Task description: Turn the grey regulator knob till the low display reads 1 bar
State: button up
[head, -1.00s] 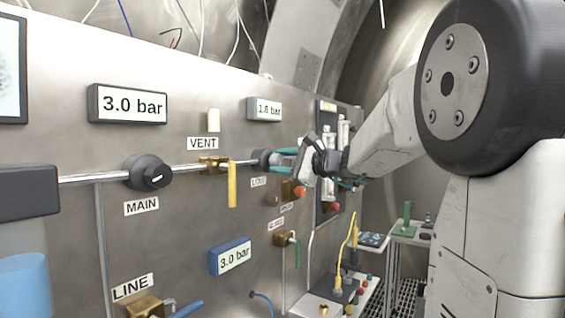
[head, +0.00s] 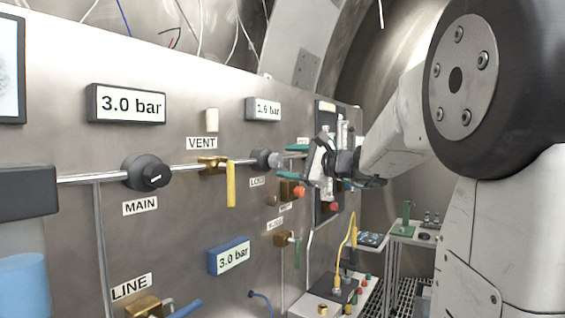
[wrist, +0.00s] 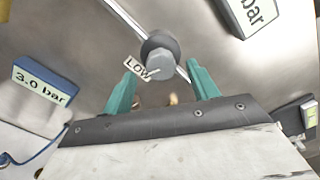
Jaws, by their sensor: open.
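The grey regulator knob (head: 268,159) sits on the pipe at the panel, above the LOW label (head: 257,182). In the wrist view the knob (wrist: 160,60) shows ahead of and between the two teal fingers, clear of both. My gripper (head: 293,163) is open and empty, just to the right of the knob and off the panel; its fingers also frame the wrist view (wrist: 163,82). The low display (head: 265,109) above the knob reads 1.6 bar.
The black MAIN knob (head: 147,173) and the yellow VENT lever (head: 232,183) are to the left on the same pipe. Displays reading 3.0 bar hang upper left (head: 127,104) and lower down (head: 230,257). Red-tipped fittings (head: 298,192) lie below my gripper.

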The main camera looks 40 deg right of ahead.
jog(key=shift+v, duration=2.4)
jog(key=s+a+f+n+g, duration=0.45)
jog(key=a+f, duration=0.25)
jog(key=f, duration=0.2)
jog(key=s+a+f+n+g, duration=0.4)
jog(key=s+a+f+g, duration=0.25)
jog(key=f, duration=0.25)
jog(key=s+a+f+n+g+h, duration=0.2)
jog(key=s+a+f+n+h, duration=0.1)
jog(key=s+n, duration=0.3)
jog(key=s+a+f+n+g+h, duration=0.2)
jog(key=s+a+f+n, duration=0.3)
jog(key=s, duration=0.4)
jog(key=shift+s+a+n+g+h, duration=0.2)
jog(key=shift+n+g+h, duration=0.1)
jog(key=shift+n+h, duration=0.25)
jog(key=shift+d+f, duration=0.1)
